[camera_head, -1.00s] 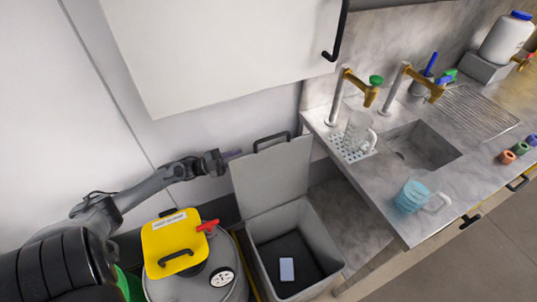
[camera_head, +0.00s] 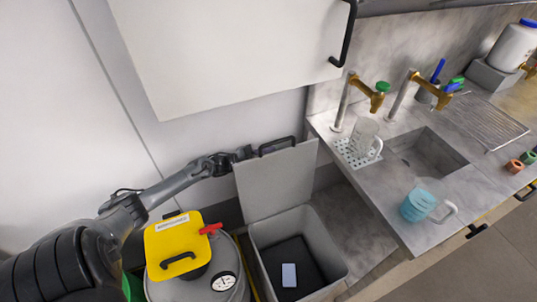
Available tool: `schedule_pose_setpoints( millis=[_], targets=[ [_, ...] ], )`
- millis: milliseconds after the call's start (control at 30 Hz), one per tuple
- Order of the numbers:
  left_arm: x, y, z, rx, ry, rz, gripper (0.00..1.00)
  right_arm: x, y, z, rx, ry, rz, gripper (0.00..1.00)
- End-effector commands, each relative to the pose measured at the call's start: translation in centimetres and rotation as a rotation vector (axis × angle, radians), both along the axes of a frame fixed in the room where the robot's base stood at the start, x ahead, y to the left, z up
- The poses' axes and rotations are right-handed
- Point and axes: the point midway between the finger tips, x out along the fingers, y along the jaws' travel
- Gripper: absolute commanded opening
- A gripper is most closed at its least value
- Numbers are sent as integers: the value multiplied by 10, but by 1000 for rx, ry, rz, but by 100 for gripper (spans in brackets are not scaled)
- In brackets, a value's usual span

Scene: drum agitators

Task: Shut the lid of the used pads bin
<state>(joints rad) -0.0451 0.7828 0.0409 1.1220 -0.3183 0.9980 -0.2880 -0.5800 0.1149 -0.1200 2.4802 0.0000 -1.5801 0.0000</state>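The used pads bin (camera_head: 333,252) is a grey open box on the floor, right of the drum. Its grey lid (camera_head: 277,182) stands up, hinged at the bin's back edge, with a black handle (camera_head: 277,145) on its top edge. A small pale blue pad (camera_head: 289,274) lies on the dark floor inside. My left gripper (camera_head: 247,153) is at the lid's upper left corner, close to the handle. Its fingers are small and partly lost against the wall and lid, so I cannot tell their opening or whether they touch. My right gripper is not in view.
A grey drum (camera_head: 190,288) with a yellow cover (camera_head: 178,244) and red lever stands left of the bin. The counter (camera_head: 392,215) with a sink, brass taps, a clear jug (camera_head: 365,138) and a blue jug (camera_head: 418,205) is to the right. A wall cabinet (camera_head: 230,45) hangs above.

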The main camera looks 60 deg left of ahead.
Motion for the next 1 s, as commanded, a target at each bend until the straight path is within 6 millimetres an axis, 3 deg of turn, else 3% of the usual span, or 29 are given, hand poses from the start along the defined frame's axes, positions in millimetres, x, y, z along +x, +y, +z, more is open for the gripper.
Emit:
schedule_pose_setpoints(
  millis=[267,433,767,1000],
  targets=[
    [1,-1,0,0,0,0,24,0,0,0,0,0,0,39],
    [0,0,0,-1,0,0,0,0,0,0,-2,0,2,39],
    [0,-1,1,2,0,0,0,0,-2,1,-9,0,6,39],
    [-5,-21,9,61,-9,-2,0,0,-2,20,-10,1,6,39]
  ],
)
